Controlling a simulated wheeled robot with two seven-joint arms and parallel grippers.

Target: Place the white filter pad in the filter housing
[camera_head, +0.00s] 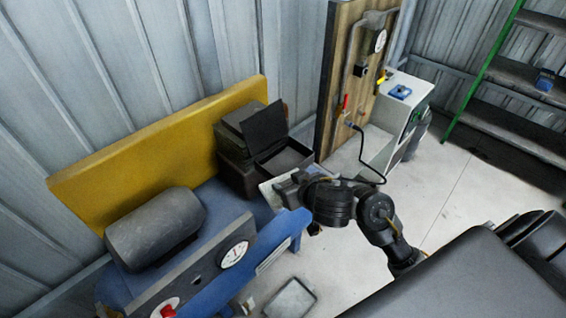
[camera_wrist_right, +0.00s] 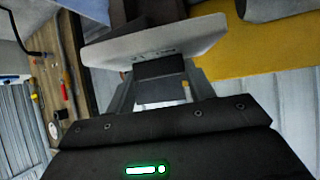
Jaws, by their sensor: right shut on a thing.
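My right gripper (camera_head: 283,186) reaches in from the right in the head view, beside the dark box and above the blue bench. In the right wrist view my right gripper (camera_wrist_right: 160,88) is shut on the white filter pad (camera_wrist_right: 165,42), a flat pale slab with faint dark marks on its edge. A pale part of the pad (camera_head: 268,194) shows beside the gripper in the head view. The dark box with its lid raised (camera_head: 286,160) looks like the filter housing. It stands at the bench's far end, close to the pad. Its inside is not clear. My left gripper is out of view.
A grey cylinder (camera_head: 155,228) lies on the blue bench (camera_head: 228,205) in front of a yellow panel (camera_head: 160,150). A gauge (camera_head: 234,254) and red button (camera_head: 168,311) are at the front. A wooden board with pipes (camera_head: 340,75) and a white cabinet (camera_head: 408,92) stand behind.

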